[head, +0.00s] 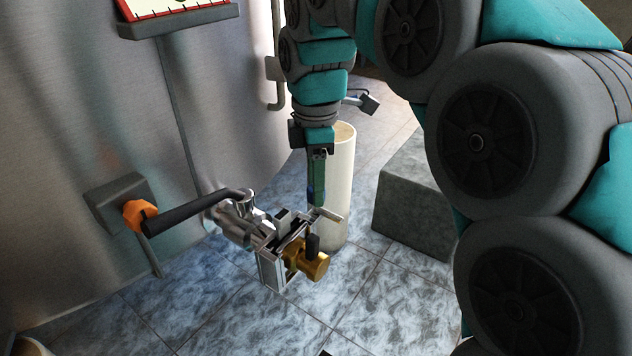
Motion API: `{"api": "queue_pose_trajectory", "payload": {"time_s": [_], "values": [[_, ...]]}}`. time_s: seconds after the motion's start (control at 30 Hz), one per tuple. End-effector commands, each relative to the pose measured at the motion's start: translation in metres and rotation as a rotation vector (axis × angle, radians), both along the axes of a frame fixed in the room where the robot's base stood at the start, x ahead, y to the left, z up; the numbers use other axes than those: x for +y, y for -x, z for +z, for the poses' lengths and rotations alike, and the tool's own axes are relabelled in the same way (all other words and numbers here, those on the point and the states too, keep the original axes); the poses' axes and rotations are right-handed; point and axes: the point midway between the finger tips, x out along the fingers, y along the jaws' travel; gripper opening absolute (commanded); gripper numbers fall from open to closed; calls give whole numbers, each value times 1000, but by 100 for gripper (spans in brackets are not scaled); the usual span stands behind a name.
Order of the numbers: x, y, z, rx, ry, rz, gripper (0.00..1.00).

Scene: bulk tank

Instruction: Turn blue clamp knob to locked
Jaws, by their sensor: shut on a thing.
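My gripper (318,180) points down over the valve and clamp assembly beside the steel tank. Its fingers are shut on the small blue clamp knob (311,194), of which only a sliver of blue shows at the fingertips. Just below the knob is a pale bar (328,214) at the top of the metal clamp (272,268). The fingers hide most of the knob, so I cannot tell its turn angle.
A brass cylinder (314,266) with a black knob sits on the clamp's right. A valve with a black lever (192,214) joins the clamp to the tank (90,120). A white upright cylinder (341,170) stands close behind my gripper. A grey block (415,205) is at right.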

Motion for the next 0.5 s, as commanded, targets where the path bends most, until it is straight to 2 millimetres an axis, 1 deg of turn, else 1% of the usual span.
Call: {"api": "queue_pose_trajectory", "payload": {"time_s": [0.27,0.5], "values": [[0,0,0,0,0,-57,0],[-1,0,0,0,0,-218,0]]}}
